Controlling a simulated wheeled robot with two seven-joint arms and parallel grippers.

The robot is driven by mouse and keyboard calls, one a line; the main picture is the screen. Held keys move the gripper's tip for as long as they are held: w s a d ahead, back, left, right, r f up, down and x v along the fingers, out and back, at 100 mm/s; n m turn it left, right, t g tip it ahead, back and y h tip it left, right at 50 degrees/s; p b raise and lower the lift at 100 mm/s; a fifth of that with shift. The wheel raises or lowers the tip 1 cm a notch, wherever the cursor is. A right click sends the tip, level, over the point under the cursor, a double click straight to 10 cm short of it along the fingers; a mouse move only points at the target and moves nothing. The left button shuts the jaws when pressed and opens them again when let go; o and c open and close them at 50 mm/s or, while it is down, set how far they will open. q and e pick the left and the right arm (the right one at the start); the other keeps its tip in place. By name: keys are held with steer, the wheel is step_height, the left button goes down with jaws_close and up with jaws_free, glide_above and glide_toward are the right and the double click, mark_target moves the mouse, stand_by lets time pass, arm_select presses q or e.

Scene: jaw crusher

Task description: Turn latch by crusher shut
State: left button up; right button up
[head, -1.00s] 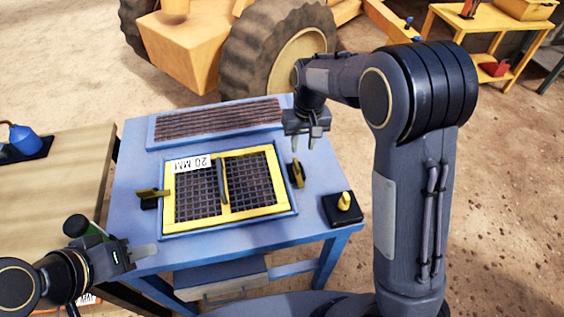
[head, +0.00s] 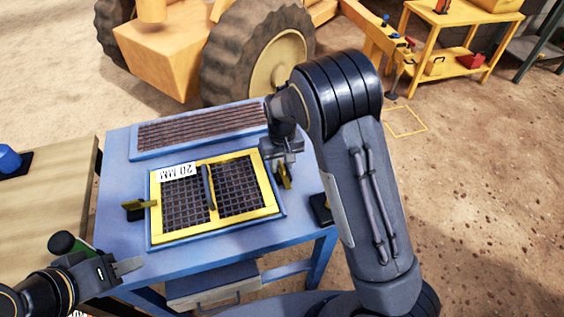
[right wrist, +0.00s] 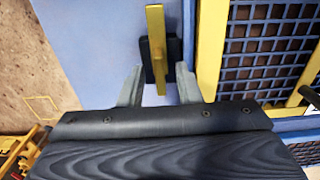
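The yellow latch (head: 286,177) on a black mount stands at the right side of the yellow-framed mesh screen (head: 180,237). In the right wrist view the latch (right wrist: 155,50) is a bar parallel to the screen's side, apart from the frame. My right gripper (head: 284,160) is open above it; its fingers (right wrist: 158,85) appear on either side of the bar's near end. Contact cannot be told. A second yellow latch (head: 138,204) at the left side points across towards the frame. My left gripper (head: 128,266) is low at the table's front-left; its opening is unclear.
The blue table (head: 120,170) carries the screen and a ribbed panel (head: 200,125) behind it. A black block (head: 320,208) at the right is partly hidden by my right arm. A wooden bench (head: 50,190) is at the left, and a large wheel (head: 250,50) behind.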

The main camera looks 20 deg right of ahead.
jaws_close()
steer(key=m+p, duration=0.1)
steer(key=m, duration=0.3)
steer(key=shift+r+m, duration=0.1)
steer(key=shift+m, duration=0.2)
steer(key=m+p, duration=0.1)
steer(key=m, duration=0.3)
steer(key=m+p, duration=0.1)
steer(key=m, duration=0.4)
steer(key=shift+p, duration=0.3)
steer(key=shift+w+m+p, duration=0.1)
steer(key=shift+m+p, duration=0.5)
steer(key=shift+m, duration=1.6)
